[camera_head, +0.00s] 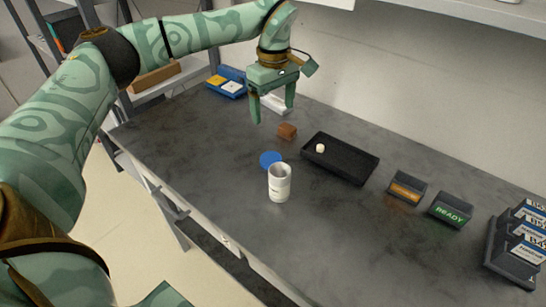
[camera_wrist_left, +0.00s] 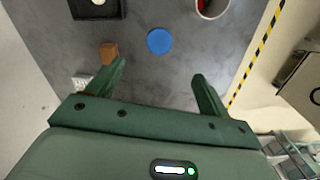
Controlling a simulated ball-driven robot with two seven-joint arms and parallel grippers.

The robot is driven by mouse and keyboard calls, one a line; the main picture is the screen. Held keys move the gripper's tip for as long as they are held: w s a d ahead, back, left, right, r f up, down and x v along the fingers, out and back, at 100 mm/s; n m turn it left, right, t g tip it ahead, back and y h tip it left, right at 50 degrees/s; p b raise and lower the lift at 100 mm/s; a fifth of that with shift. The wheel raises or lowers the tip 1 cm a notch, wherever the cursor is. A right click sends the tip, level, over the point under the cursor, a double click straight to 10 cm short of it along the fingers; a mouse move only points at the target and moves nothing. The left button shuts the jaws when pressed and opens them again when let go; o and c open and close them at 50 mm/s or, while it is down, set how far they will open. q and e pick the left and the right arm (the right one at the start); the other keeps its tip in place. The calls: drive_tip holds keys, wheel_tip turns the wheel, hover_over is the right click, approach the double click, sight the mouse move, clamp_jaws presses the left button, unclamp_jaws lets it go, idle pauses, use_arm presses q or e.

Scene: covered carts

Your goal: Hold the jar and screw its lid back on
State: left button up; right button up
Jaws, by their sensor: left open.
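A white open jar (camera_head: 279,184) stands upright near the front edge of the grey table. In the left wrist view the jar (camera_wrist_left: 212,8) is cut by the top edge, with something red inside. The blue lid (camera_head: 270,159) lies flat on the table just behind the jar; it also shows in the left wrist view (camera_wrist_left: 159,41). My left gripper (camera_head: 272,115) is open and empty, above the table and behind the lid. In the left wrist view its fingers (camera_wrist_left: 160,82) are apart, with bare table between them. My right gripper is not in view.
A brown block (camera_head: 287,130) lies near the lid. A black tray (camera_head: 352,168) holds a small white piece (camera_head: 320,148). A READY display (camera_head: 451,210), an orange-lit display (camera_head: 407,187) and a rack of boxes (camera_head: 516,245) stand right. A blue case (camera_head: 228,82) sits at the far left.

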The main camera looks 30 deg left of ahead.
use_arm(q)
drive_tip(key=shift+f, duration=0.1)
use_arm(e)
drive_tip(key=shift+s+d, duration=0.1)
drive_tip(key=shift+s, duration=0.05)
use_arm(q)
drive_tip(key=b, duration=0.3)
hover_over(272, 159)
drive_tip(key=f, duration=1.1)
drive_tip(key=shift+s+d, duration=0.1)
drive_tip(key=shift+d, duration=0.2)
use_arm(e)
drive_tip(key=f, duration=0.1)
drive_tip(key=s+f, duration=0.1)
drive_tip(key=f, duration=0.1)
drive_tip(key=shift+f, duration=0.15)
use_arm(q)
drive_tip(key=shift+f, duration=0.1)
drive_tip(key=f+b, duration=0.2)
drive_tip(key=f, duration=0.3)
drive_tip(key=shift+a+f+b, duration=0.1)
drive_tip(key=shift+a+b, duration=0.3)
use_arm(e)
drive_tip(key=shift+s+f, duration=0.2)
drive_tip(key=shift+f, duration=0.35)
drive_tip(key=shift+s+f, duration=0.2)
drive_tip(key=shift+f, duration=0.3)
use_arm(q)
drive_tip(key=c, duration=1)
